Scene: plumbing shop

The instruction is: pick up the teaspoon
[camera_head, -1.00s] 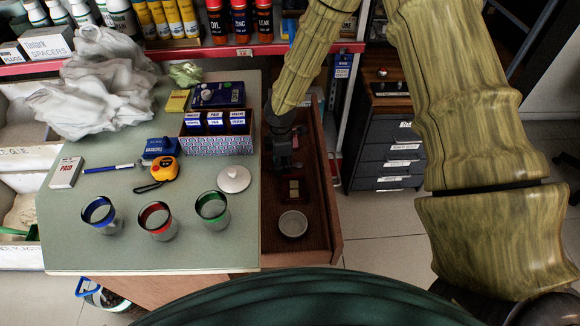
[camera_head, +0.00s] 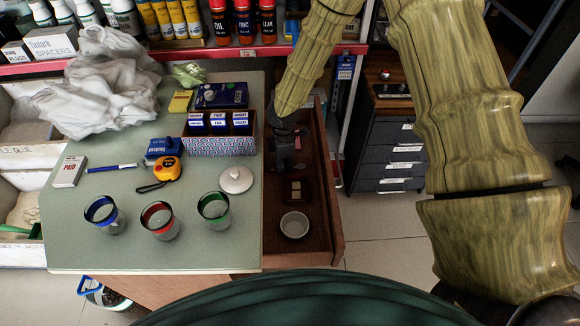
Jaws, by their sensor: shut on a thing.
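My gripper (camera_head: 285,164) points down into the open brown drawer (camera_head: 322,240), near its back left part, beside the table's right edge. It is small and dark in the head view. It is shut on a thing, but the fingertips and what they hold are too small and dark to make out. I cannot pick out the teaspoon anywhere; it may be hidden by the gripper or lie in its jaws. A small round bowl (camera_head: 294,225) sits at the drawer's front, and a small dark tray with light blocks (camera_head: 296,191) lies behind it.
The green table (camera_head: 160,257) left of the drawer holds a blue-rimmed cup (camera_head: 103,214), a red-rimmed cup (camera_head: 159,220), a green-rimmed cup (camera_head: 214,209), a white lid (camera_head: 236,180) and a patterned box (camera_head: 220,147). A dark drawer cabinet (camera_head: 391,150) stands to the right.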

